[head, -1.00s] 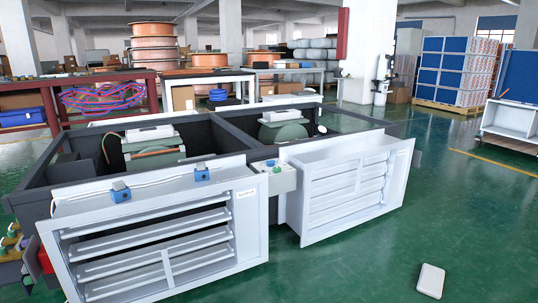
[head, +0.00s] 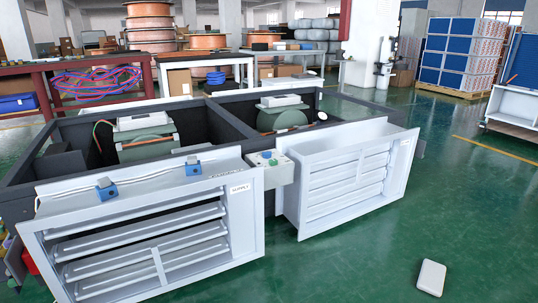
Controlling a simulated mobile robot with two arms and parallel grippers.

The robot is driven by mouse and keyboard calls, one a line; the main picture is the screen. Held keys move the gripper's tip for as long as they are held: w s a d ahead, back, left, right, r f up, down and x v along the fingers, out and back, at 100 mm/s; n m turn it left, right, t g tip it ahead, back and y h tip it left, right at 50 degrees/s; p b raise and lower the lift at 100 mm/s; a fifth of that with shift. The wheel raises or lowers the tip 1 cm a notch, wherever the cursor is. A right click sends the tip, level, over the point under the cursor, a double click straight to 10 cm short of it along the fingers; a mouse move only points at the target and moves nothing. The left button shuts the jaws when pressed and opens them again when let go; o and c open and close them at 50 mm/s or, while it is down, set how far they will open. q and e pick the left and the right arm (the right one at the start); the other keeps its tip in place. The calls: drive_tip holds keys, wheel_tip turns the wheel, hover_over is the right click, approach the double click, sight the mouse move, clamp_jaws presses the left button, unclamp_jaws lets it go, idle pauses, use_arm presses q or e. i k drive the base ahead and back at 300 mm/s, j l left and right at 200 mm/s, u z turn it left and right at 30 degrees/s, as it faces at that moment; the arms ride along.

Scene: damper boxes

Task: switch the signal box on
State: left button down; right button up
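The likely signal box is a small light-grey box (head: 283,172) between the two louvred dampers. Its top carries a blue knob and a small green button, too small to read for on or off. The left damper (head: 256,212) bears a label reading SUPPLY and has two blue clamp-like blocks (head: 106,188) on its top edge. The right damper (head: 405,165) has a white label at its upper right corner. Neither of my grippers shows in the head view.
A dark open frame (head: 228,122) with green rounded units inside stands behind the dampers. A white flat piece (head: 431,277) lies on the green floor at the lower right. Open floor (head: 470,205) spreads to the right. Benches and a blue-sided stack (head: 460,55) stand farther back.

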sight(272, 163)
drive_tip(key=i+l, duration=0.15)
drive_tip(key=i, duration=0.35)
drive_tip(key=i+l, duration=0.15)
drive_tip(key=i, duration=0.3)
drive_tip(key=i+l, duration=0.15)
drive_tip(key=i, duration=0.35)
drive_tip(key=i+l, duration=0.15)
drive_tip(key=i, duration=0.3)
